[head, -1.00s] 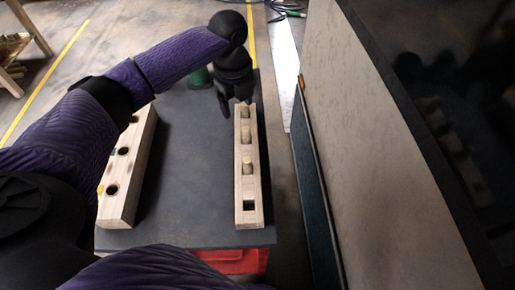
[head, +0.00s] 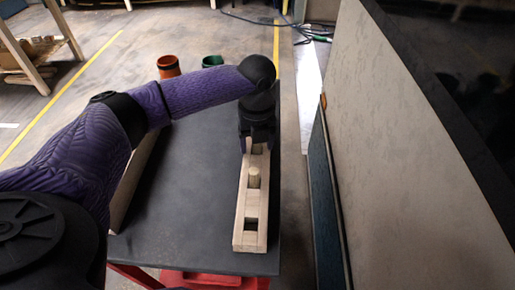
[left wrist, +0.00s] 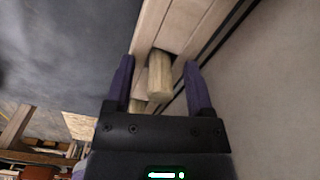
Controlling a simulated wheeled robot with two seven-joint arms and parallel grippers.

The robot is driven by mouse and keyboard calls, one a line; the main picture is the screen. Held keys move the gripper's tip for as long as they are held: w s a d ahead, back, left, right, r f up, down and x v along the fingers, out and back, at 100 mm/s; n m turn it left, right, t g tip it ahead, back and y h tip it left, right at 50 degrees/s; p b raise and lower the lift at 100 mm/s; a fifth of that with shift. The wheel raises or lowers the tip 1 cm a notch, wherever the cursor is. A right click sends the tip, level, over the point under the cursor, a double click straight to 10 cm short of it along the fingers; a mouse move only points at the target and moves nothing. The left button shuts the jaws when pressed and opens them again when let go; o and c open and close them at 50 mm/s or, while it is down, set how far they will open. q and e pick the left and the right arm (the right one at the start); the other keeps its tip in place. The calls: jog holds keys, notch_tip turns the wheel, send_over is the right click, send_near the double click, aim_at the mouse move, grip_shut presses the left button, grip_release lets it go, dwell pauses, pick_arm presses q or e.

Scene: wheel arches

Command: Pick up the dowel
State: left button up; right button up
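A long pale wooden rack (head: 241,222) lies on the dark table, with an empty square hole at its near end. A dowel (head: 254,178) stands upright in it, and another dowel (head: 257,149) shows partly beneath my left gripper (head: 257,140). In the left wrist view my left gripper (left wrist: 160,80) is open, its two fingers on either side of a dowel (left wrist: 160,76) with gaps to both. A second dowel shows partly behind that one. The gripper and arm hide the far end of the rack. My right gripper is not in view.
The dark table (head: 190,200) is clear left of the rack. A second wooden rack (head: 132,180) is mostly hidden by my left arm. An orange cup (head: 168,66) and a green cup (head: 212,61) stand at the far end. A tall pale panel (head: 400,170) rises at right.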

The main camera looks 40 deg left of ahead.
pick_arm(q)
grip_shut()
